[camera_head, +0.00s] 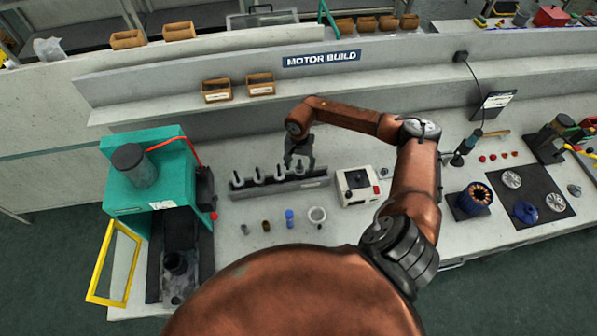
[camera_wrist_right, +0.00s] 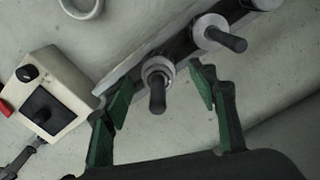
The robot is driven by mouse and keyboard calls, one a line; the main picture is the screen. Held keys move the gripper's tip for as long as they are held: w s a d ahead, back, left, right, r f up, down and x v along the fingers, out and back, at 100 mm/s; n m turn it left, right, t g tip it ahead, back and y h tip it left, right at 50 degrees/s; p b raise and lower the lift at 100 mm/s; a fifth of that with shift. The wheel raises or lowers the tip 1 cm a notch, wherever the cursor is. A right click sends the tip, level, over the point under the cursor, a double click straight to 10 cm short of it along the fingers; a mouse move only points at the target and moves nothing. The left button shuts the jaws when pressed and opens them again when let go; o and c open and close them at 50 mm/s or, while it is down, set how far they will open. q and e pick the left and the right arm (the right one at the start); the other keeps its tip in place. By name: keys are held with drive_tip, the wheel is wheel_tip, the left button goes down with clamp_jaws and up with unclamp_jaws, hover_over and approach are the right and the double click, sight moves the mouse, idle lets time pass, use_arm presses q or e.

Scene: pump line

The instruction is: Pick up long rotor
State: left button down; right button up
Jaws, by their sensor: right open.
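Several rotors with dark shafts stand upright in a row in a dark rack (camera_head: 282,187) on the bench. Which of them is the long rotor I cannot tell. My right gripper (camera_head: 299,163) is above the rack's right end, at the rightmost rotor. In the right wrist view, the right gripper (camera_wrist_right: 163,93) is open, with its green-padded fingers apart on either side of one rotor (camera_wrist_right: 157,92). The pads do not visibly clamp it. A neighbouring rotor (camera_wrist_right: 225,38) stands just beyond the fingers. My left gripper is not in view.
A white control box (camera_head: 357,187) stands close right of the rack. A teal machine (camera_head: 150,180) stands at the left. Small parts, including a blue one (camera_head: 289,218) and a white ring (camera_head: 317,214), lie in front of the rack.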

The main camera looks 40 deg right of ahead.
drive_tip(key=f, duration=0.3)
drive_tip(key=shift+s+p, duration=0.2)
drive_tip(key=shift+p, duration=0.1)
drive_tip(key=shift+f, duration=0.2)
drive_tip(key=c, duration=1.2)
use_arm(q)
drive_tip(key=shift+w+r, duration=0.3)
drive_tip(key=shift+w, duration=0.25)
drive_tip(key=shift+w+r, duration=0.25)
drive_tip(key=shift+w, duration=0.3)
use_arm(e)
clamp_jaws()
drive_tip(key=shift+w, duration=0.1)
